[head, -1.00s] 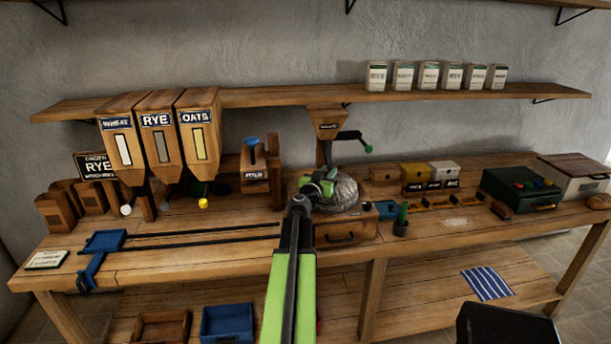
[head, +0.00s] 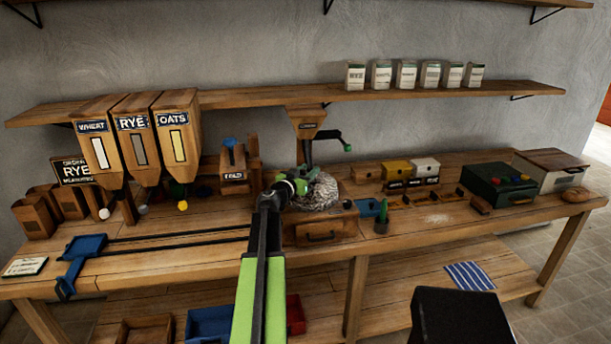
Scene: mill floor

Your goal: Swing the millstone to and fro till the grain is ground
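The millstone (head: 322,193) is a grey, speckled round stone lying on top of a wooden mill box with a drawer (head: 322,236), at the middle of the bench. A wooden hopper (head: 305,122) hangs above it, with a dark crank arm ending in a green knob (head: 347,148). My gripper (head: 297,187) is at the left side of the stone, at its upper edge. Its green and black parts overlap the stone, and any handle there is hidden. I cannot make out whether the fingers are closed. No grain shows clearly at the stone.
Grain bins marked wheat, rye (head: 136,132) and oats stand at the left. Pale powder (head: 436,218) marks the bench.

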